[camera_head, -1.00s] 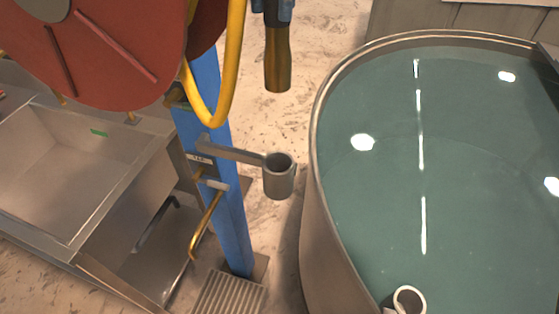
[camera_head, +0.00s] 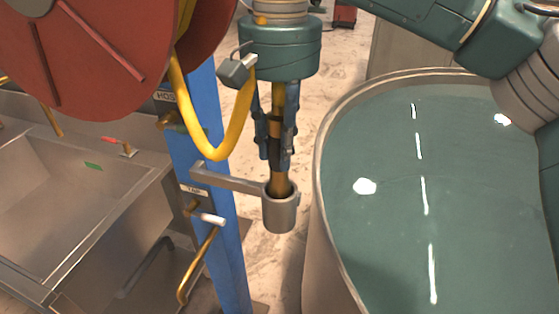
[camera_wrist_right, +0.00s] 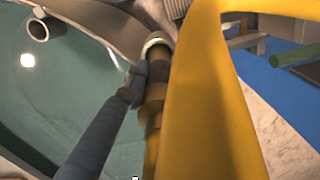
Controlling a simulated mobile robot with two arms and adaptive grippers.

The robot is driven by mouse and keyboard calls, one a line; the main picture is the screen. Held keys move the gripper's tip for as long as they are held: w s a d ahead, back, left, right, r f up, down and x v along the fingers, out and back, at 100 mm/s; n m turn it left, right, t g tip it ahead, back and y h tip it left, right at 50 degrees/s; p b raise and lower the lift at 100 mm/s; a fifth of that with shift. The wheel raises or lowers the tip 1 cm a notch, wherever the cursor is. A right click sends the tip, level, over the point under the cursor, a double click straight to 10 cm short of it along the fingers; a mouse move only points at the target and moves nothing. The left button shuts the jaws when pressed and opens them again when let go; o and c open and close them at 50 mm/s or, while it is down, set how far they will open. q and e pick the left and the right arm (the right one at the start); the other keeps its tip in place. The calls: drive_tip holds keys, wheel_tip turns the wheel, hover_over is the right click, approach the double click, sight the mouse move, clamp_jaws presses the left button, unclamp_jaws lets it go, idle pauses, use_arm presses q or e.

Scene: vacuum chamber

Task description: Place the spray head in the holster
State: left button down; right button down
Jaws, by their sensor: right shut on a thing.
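The spray head (camera_head: 277,172) is a brass-coloured rod with a dark middle. It stands upright in my right gripper (camera_head: 276,155), whose fingers are shut on it from both sides. The holster (camera_head: 280,215) is a grey cup on a bracket from the blue post. The spray head's lower end enters the cup's mouth in the head view, and its tip is hidden. In the right wrist view the spray head (camera_wrist_right: 153,105) runs toward a pale ring, beside one finger (camera_wrist_right: 100,130). My left gripper is not in view.
A yellow hose (camera_head: 230,140) loops from the red reel (camera_head: 80,60) near my right gripper. The blue post (camera_head: 228,250) carries a valve handle (camera_head: 198,265). A round water tank (camera_head: 316,200) stands close on the right, a metal sink (camera_head: 75,265) on the left.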

sight(279, 103)
drive_tip(key=shift+f, duration=1.85)
drive_tip(key=c, duration=1.4)
unclamp_jaws()
drive_tip(key=shift+c, duration=0.2)
wheel_tip(279, 103, up, 12)
drive_tip(key=shift+r, duration=0.1)
drive_tip(key=shift+s, duration=0.1)
